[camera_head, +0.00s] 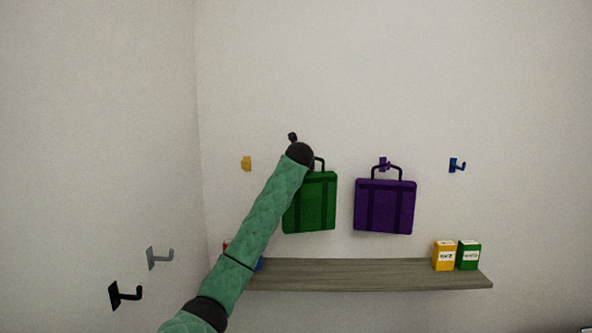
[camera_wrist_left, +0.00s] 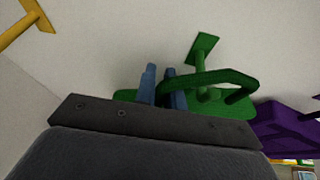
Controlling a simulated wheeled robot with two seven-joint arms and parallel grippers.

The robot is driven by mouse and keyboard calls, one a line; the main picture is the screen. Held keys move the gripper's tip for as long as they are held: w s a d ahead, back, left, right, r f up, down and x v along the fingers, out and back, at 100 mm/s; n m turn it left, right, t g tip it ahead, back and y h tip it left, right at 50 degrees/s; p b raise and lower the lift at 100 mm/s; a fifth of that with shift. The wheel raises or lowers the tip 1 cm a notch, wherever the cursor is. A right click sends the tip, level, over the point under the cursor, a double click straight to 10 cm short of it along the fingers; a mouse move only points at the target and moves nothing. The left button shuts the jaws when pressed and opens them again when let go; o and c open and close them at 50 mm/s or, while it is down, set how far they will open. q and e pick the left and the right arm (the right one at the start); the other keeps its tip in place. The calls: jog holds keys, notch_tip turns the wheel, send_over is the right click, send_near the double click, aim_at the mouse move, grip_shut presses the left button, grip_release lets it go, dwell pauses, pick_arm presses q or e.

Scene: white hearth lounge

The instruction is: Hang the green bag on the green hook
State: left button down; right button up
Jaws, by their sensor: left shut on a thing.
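The green bag (camera_head: 318,205) hangs upright in front of the back wall, partly behind my left arm. Its arched handle (camera_wrist_left: 235,76) shows in the left wrist view. My left gripper (camera_wrist_left: 162,80) is shut on the left part of this handle, with its blue fingers either side. The green hook (camera_wrist_left: 203,47) is on the wall right beside the fingers, and its peg meets the handle arch in the picture. I cannot tell whether the handle rests on the peg. In the head view my arm hides the green hook and the fingertips. My right gripper is out of view.
A purple bag (camera_head: 385,207) hangs on a purple hook (camera_head: 383,162) just right. A yellow hook (camera_head: 246,163) is left, a blue hook (camera_head: 457,165) far right. A shelf (camera_head: 365,274) below holds a yellow box (camera_head: 444,256) and a green box (camera_head: 468,255). Grey and black hooks are on the left wall.

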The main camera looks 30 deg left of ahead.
pick_arm(q)
jog(key=shift+w+a+f, duration=0.3)
jog(key=shift+w+f, duration=0.15)
jog(key=shift+f, duration=0.25)
jog(key=shift+w+a+f, duration=0.3)
jog(key=shift+w+f, duration=0.15)
jog(key=shift+f, duration=0.35)
jog(key=c, duration=1.4)
grip_release()
